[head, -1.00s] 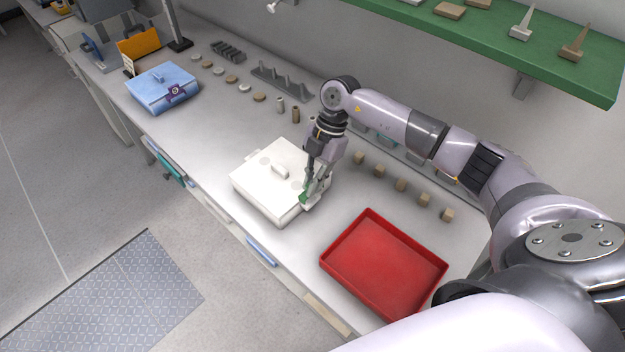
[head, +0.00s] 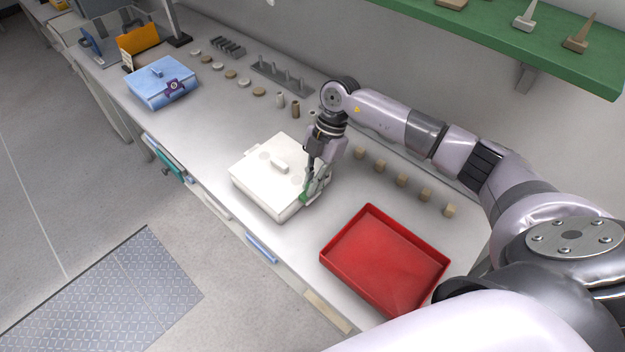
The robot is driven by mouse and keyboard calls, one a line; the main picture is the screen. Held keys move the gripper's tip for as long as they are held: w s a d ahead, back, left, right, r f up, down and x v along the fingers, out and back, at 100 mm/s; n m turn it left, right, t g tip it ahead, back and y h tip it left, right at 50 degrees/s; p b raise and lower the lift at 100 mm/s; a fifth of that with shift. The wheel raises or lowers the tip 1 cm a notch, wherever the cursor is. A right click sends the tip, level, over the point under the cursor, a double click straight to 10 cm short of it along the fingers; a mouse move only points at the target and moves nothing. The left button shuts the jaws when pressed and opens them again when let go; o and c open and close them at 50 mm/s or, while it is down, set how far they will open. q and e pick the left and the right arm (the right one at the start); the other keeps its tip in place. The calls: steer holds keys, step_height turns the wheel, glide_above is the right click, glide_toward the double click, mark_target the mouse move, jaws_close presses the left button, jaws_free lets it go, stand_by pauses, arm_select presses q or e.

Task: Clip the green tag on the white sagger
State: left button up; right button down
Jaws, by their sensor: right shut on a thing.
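The white sagger (head: 262,184) is a flat square box with a lid and a raised handle, standing on the bench left of the red tray. My right gripper (head: 311,190) points down at the sagger's right side. It is shut on the green tag (head: 305,197), of which only a small green part shows at the sagger's right edge. The fingers hide most of the tag. I cannot tell whether the tag touches the sagger or is clipped on it. My left gripper is not in view.
A red tray (head: 332,262) lies on the bench to the right. A blue box (head: 160,88) with a purple tag stands further left. Several small tan blocks (head: 402,180) line the back. A green shelf (head: 480,30) hangs above. Bare bench lies between the blue box and the sagger.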

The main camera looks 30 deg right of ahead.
steer(key=shift+f+b, duration=0.5)
steer(key=shift+f, duration=0.5)
steer(key=c, duration=1.6)
jaws_free()
steer(key=shift+r, duration=0.1)
steer(key=v, duration=1.2)
steer(key=shift+s, duration=0.1)
